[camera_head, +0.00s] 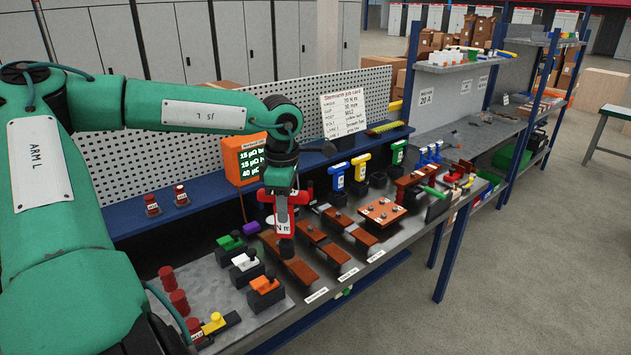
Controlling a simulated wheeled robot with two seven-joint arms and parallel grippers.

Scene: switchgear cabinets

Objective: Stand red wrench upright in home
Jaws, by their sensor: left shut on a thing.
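My left gripper (282,192) points down over the bench and is shut on the red wrench (284,225). The red wrench hangs roughly upright, with a white "N m" label facing me and a dark lower end just above or in front of the copper bars; I cannot tell whether it touches them. To its right, a blue wrench (338,180), a yellow wrench (360,170) and a green wrench (398,154) stand upright in dark holders along the back. The red wrench's own home cannot be made out clearly, partly behind the gripper. My right gripper is not in view.
Copper bars (335,250) and a bolted copper plate (381,212) lie right of the gripper. Green, white and orange-handled blocks (264,283) stand at front left. An orange display box (244,160) and a white job card (343,113) stand behind, before a pegboard.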

